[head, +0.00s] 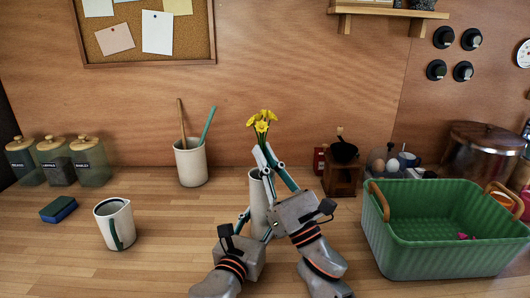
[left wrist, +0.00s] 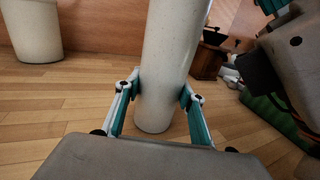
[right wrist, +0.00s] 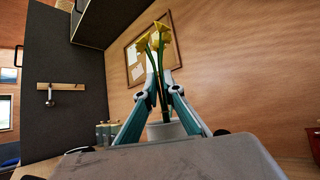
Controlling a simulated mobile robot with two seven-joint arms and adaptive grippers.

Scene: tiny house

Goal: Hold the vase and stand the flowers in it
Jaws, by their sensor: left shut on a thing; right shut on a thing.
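The vase (head: 257,201) is a tall, pale, speckled cylinder standing upright on the wooden counter. My left gripper (head: 256,214) is shut on its lower part; in the left wrist view the fingers press both sides of the vase (left wrist: 168,65). The flowers (head: 262,122) are yellow blooms on green stems. My right gripper (head: 268,160) is shut on their stems, above the vase's mouth. In the right wrist view the flowers (right wrist: 154,42) stand nearly upright between the fingertips.
A crock (head: 191,163) with utensils stands behind left. A white pitcher (head: 114,225), a sponge (head: 58,209) and labelled jars (head: 54,161) are at left. A green basket (head: 443,246) fills the right side, with a coffee grinder (head: 342,175) behind.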

